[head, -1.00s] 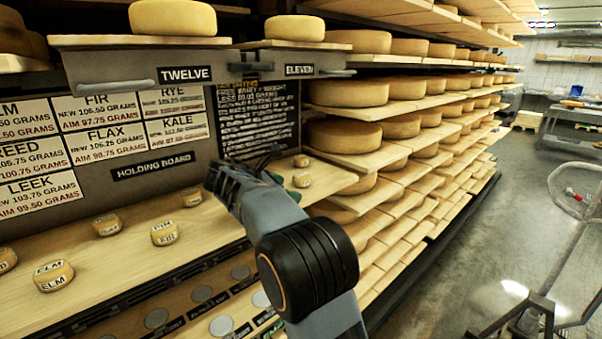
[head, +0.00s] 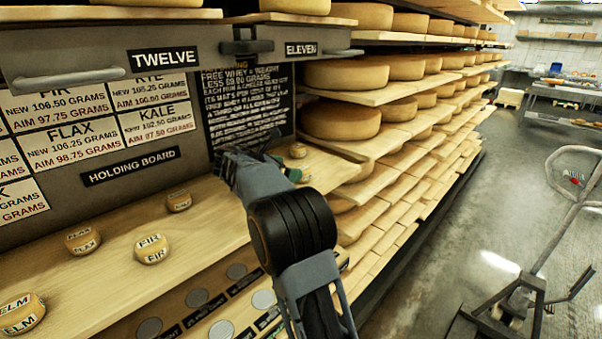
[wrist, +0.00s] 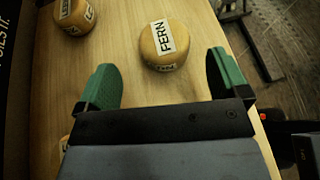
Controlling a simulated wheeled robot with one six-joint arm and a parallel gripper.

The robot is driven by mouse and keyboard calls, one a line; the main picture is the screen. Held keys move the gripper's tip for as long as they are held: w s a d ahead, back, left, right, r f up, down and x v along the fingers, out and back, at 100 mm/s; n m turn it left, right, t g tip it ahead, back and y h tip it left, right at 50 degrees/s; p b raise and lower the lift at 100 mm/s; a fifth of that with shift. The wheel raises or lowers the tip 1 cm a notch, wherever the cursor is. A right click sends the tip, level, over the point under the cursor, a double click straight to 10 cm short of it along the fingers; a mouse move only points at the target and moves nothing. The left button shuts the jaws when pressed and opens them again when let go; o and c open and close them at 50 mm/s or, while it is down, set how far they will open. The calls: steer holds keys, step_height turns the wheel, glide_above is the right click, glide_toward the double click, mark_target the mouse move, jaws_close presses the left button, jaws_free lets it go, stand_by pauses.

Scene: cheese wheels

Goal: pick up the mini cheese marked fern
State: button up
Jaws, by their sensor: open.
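The mini cheese marked FERN (wrist: 163,53) is a small yellow round with a white label, sitting on the wooden board near its right edge in the wrist view. My gripper (wrist: 164,68) is open, its green fingers apart on the left and right just short of the cheese; nothing is between them. In the head view my gripper (head: 262,165) is over the far right end of the board, partly hidden by my arm. Small cheeses show beside it there, one at the back (head: 297,150), but their marks are unreadable.
Another mini cheese (wrist: 76,14) lies up and left of FERN in the wrist view. Cheeses marked FIR (head: 151,249), FLAX (head: 83,240) and ELM (head: 20,314) sit on the holding board (head: 100,275). Shelves of large wheels (head: 340,120) stand to the right.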

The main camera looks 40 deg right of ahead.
steer(key=x, duration=0.1)
steer(key=p+x, duration=0.1)
steer(key=x, duration=0.3)
steer(key=shift+s, duration=0.3)
steer(key=shift+d+f+p, duration=0.3)
steer(key=shift+d, duration=0.25)
steer(key=c, duration=1)
